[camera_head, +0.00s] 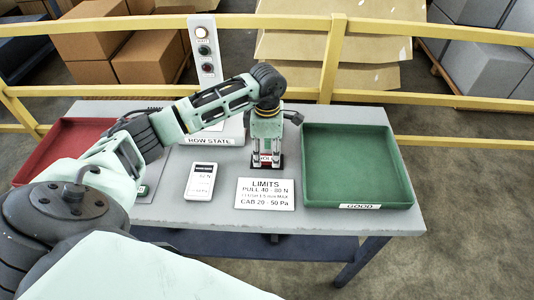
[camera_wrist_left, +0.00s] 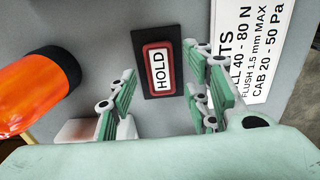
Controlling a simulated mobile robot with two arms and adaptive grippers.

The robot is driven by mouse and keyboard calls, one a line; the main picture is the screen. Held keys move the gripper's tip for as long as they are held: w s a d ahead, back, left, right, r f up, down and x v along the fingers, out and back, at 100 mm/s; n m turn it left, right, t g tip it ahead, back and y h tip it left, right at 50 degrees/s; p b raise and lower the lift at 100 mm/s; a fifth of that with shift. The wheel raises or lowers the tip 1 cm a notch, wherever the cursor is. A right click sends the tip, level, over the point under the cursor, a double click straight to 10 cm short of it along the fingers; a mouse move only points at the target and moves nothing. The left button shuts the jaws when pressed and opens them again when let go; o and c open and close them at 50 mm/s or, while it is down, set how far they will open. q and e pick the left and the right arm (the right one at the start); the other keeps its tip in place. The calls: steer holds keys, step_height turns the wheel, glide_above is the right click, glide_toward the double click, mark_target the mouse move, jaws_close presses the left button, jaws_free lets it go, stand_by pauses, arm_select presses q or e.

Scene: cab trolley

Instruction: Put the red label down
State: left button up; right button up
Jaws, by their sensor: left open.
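The red label (camera_wrist_left: 158,70), a red-framed plate reading HOLD, lies on a black backing (camera_wrist_left: 144,35) on the grey table top. In the head view only a small part of the red label (camera_head: 265,159) shows beneath my gripper. My left gripper (camera_wrist_left: 160,98) points down over it, with fingers open and apart on either side of the label. In the head view the left gripper (camera_head: 266,154) is at the middle of the table. I cannot tell the exact gap to the label. My right gripper is not in view.
A green tray (camera_head: 407,165) marked GOOD is on the right, a red tray (camera_head: 25,165) on the left. A LIMITS card (camera_head: 265,205) and a white meter (camera_head: 191,193) lie in front. An orange cylinder (camera_wrist_left: 35,90) shows in the wrist view. Yellow rails (camera_head: 335,60) run behind.

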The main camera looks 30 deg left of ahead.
mark_target(267, 158)
arm_select(q)
step_height(267, 158, up, 11)
steer(key=b, duration=0.2)
steer(key=shift+f, duration=0.15)
